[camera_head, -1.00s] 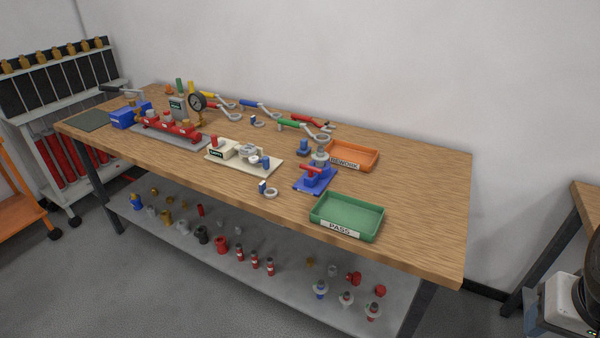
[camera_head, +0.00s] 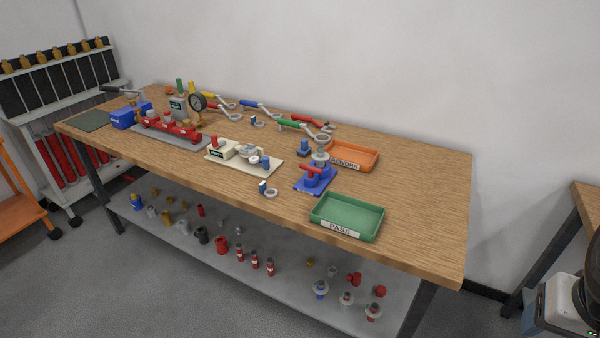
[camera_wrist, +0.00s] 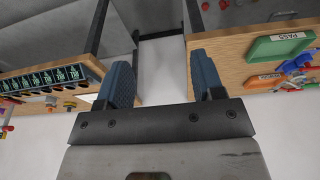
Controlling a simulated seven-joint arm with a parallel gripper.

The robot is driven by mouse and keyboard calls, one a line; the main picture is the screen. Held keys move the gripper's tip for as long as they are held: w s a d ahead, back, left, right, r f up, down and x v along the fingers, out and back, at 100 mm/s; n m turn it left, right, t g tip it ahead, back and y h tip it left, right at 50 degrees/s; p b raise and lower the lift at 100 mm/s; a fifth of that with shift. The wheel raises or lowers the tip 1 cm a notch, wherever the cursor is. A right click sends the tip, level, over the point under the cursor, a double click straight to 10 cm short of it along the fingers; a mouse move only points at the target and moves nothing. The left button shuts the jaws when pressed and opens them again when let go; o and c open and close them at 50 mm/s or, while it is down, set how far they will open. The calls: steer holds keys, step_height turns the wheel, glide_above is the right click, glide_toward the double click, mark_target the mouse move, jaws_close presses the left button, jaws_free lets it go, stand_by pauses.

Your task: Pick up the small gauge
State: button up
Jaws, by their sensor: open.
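Two ring-shaped pieces with blue grips lie on the wooden bench in the head view. One blue-gripped ring (camera_head: 270,193) is near the front edge, left of the green tray. The other blue-gripped ring (camera_head: 257,123) is farther back and looks smaller. A round dark-rimmed dial (camera_head: 197,102) stands upright farther left. I cannot tell for certain which of these is the small gauge. My gripper (camera_wrist: 160,66) is open and empty in the wrist view, with a gap between its blue fingers. It is away from the bench items, and its fingers are not visible in the head view.
A green PASS tray (camera_head: 347,218) and an orange REWORK tray (camera_head: 352,156) sit toward the right. A blue fixture (camera_head: 315,180) and cream block (camera_head: 243,158) stand near the front ring. Coloured-handled wrenches (camera_head: 300,126) lie behind. The bench's right end is clear.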

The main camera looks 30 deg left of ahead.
steer(key=w+a+f+m+g+y, duration=0.2)
steer(key=w+a+m+y, duration=0.2)
steer(key=w+a, duration=0.95)
steer(key=w+a+f+m+g+y, duration=0.1)
steer(key=w+a+f+m+y, duration=0.3)
steer(key=w+a, duration=0.95)
steer(key=m+y, duration=0.6)
steer(key=m, duration=0.3)
glide_toward(264, 185)
steer(key=shift+s+a, duration=0.25)
steer(key=shift+a, duration=0.4)
steer(key=shift+a+f+m, duration=0.35)
steer(key=shift+a+m, duration=0.05)
steer(key=shift+a+f, duration=0.2)
steer(key=shift+a, duration=0.2)
steer(key=shift+x, duration=0.8)
